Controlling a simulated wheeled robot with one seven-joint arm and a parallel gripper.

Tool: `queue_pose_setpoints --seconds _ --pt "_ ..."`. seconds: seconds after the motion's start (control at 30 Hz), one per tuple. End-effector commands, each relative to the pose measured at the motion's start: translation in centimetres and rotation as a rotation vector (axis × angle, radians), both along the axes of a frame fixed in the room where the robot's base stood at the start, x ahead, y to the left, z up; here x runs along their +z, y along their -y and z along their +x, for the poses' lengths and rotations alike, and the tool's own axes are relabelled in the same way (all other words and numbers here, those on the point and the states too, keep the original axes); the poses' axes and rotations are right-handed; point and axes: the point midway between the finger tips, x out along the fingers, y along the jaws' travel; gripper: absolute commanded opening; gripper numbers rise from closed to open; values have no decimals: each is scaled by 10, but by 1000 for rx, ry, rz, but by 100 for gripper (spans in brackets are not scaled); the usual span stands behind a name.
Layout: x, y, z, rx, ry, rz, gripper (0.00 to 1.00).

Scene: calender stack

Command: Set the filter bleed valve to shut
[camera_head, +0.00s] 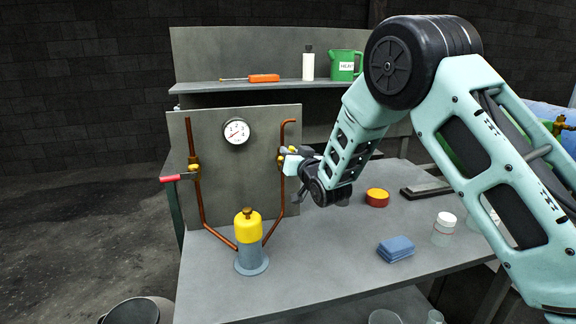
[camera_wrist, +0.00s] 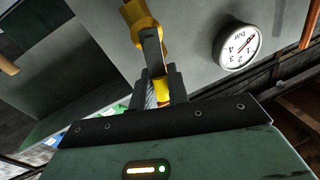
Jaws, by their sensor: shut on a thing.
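A brass valve (camera_head: 281,161) sits on the right copper pipe of the upright panel, and its body also shows in the wrist view (camera_wrist: 140,18). Its grey lever (camera_wrist: 153,50) has a yellow grip (camera_wrist: 160,84). My gripper (camera_head: 291,152) is at this valve, and in the wrist view its fingers (camera_wrist: 161,92) are shut on the yellow grip. The gripper hides most of the lever in the head view, so its exact angle is unclear. A second brass valve (camera_head: 194,164) on the left pipe has a red lever (camera_head: 171,178) pointing left, across the pipe. No label shows which is the filter bleed valve.
A pressure gauge (camera_head: 236,131) is on the panel (camera_head: 262,118) between the pipes. A yellow-topped canister (camera_head: 249,229) stands in front. Blue cloths (camera_head: 396,248), a red-and-yellow tin (camera_head: 377,197) and a white-lidded jar (camera_head: 445,222) are on the bench (camera_head: 322,262). The bench's front middle is clear.

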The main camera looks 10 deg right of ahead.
Motion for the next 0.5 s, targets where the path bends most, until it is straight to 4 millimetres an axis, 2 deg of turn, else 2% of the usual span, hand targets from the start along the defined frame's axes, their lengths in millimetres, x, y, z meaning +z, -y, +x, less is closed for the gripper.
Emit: queue_pose_setpoints --seconds 0.03,0.5 --pt "-9 3 0 -2 4 45 0" --pt "-19 19 0 0 -4 491 0"
